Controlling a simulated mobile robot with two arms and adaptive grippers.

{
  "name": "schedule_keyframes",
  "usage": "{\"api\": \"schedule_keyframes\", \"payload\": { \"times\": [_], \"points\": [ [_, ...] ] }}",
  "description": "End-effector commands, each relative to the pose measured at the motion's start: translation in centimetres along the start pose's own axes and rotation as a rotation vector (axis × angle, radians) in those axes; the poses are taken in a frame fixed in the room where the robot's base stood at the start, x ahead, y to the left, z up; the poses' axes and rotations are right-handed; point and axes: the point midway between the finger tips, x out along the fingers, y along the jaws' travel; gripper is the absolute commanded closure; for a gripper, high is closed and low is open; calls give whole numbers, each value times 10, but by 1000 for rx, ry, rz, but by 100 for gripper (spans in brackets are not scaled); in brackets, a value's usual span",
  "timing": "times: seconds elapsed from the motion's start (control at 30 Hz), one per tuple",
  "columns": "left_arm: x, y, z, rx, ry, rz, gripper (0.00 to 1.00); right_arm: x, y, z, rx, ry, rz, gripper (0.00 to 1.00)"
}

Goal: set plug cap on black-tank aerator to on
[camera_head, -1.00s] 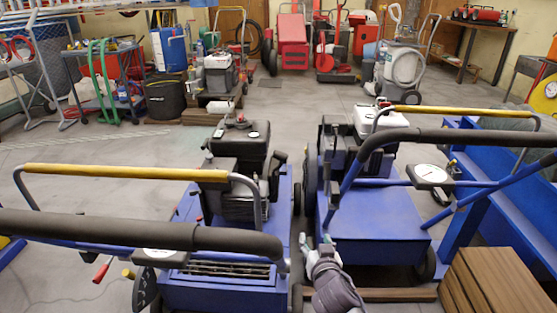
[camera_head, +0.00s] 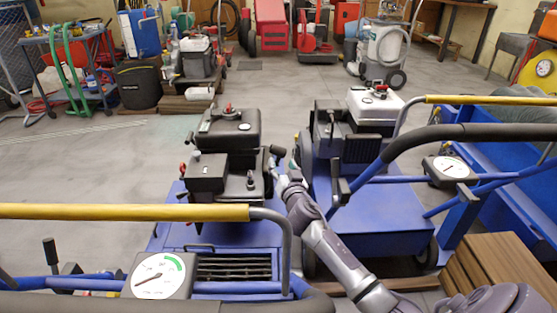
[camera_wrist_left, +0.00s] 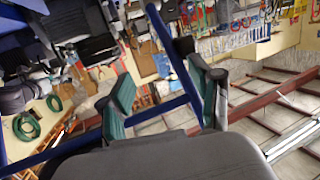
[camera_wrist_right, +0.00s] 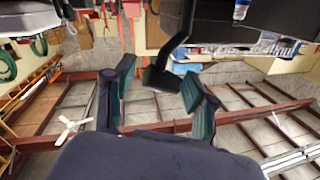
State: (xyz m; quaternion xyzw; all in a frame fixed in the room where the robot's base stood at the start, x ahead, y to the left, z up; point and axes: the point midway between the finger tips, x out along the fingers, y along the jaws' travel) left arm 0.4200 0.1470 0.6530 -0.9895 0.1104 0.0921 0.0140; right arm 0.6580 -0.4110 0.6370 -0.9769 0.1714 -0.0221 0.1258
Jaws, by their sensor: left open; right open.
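The black-tank aerator (camera_head: 225,165) is the left blue machine in the head view, with a black tank and engine on top. A small black piece that looks like its plug cap (camera_head: 277,151) sticks out at the engine's right side. My right gripper (camera_head: 284,172) is right beside it, open. In the right wrist view a black elbow-shaped part, apparently the cap (camera_wrist_right: 161,79), hangs between the open fingers (camera_wrist_right: 158,92); I cannot tell whether they touch it. My left gripper (camera_wrist_left: 165,95) is open and empty in its wrist view, and out of the head view.
A second blue aerator with a white tank (camera_head: 375,103) stands close on the right, leaving a narrow gap where my right arm reaches. Handlebars with a yellow bar (camera_head: 125,212) and a gauge (camera_head: 160,275) are in front. Wooden boards (camera_head: 500,265) lie at lower right.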

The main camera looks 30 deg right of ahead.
Motion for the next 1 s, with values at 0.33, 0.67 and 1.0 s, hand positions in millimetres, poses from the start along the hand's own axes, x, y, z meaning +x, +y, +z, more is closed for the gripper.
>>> {"api": "schedule_keyframes", "payload": {
  "times": [0.33,0.67,1.0],
  "points": [
    [1,6,-39,-4,231,14,36,44,0,0,1,0,-1,44],
    [0,6,-43,-4,251,15,36,47,0,0,1,-1,0,44],
    [0,6,-44,-4,251,15,36,46,0,0,1,-1,-1,100]
  ]
}}
